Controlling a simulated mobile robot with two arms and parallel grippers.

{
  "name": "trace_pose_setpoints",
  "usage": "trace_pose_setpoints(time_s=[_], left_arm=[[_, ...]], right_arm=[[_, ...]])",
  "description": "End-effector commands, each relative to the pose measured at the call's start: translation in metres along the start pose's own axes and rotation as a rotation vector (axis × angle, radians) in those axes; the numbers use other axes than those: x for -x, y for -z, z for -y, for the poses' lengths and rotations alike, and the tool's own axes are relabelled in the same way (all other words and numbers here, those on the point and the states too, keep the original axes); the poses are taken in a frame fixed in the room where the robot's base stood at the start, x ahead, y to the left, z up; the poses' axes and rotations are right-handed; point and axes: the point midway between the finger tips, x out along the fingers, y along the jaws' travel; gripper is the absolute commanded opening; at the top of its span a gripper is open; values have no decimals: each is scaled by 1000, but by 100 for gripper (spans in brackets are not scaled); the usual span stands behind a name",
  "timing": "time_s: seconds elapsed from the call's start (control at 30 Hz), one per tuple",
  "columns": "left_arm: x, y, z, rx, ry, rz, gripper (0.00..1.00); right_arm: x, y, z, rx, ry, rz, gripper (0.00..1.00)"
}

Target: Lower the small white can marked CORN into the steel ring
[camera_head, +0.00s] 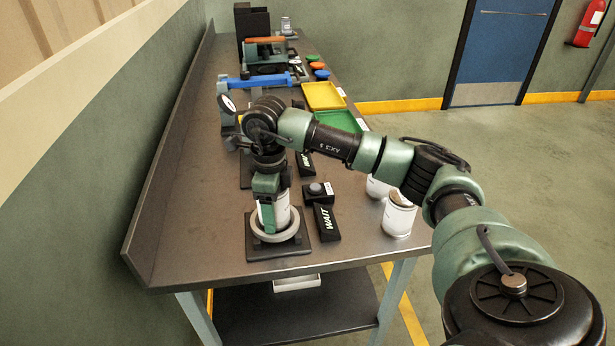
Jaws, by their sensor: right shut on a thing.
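The small white can (281,212) is held upright by my right gripper (268,205), which points straight down and is shut on it. The lower end of the can is within or just over the steel ring (275,235); I cannot tell whether it touches the base. The ring is mounted on a dark square plate near the table's front edge. The gripper covers part of the can, and no CORN marking can be read. My left gripper is not in view.
Two other white cans, the nearer one (398,218), stand right of the ring under my arm. A black WAIT block (326,222) and a button box (318,191) sit beside the plate. Green and yellow trays (323,96) lie farther back. A raised wall runs along the table's left.

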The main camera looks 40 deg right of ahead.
Motion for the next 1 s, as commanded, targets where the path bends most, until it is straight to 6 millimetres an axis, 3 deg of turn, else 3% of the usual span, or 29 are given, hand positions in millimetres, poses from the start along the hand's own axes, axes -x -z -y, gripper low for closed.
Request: trace_pose_setpoints(time_s=[0.37,0.4,0.47,0.77,0.83,1.0], left_arm=[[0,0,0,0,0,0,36],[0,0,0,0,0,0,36],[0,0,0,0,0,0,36],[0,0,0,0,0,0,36],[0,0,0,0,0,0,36],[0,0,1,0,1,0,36]], right_arm=[[-1,0,-1,2,-2,-3,3],[-1,0,-1,2,-2,-3,71],[-2,0,-1,2,-3,-3,88],[-2,0,-1,1,-2,-3,91],[-2,1,-1,1,-3,-5,100],[-2,1,-1,0,-2,-4,100]])
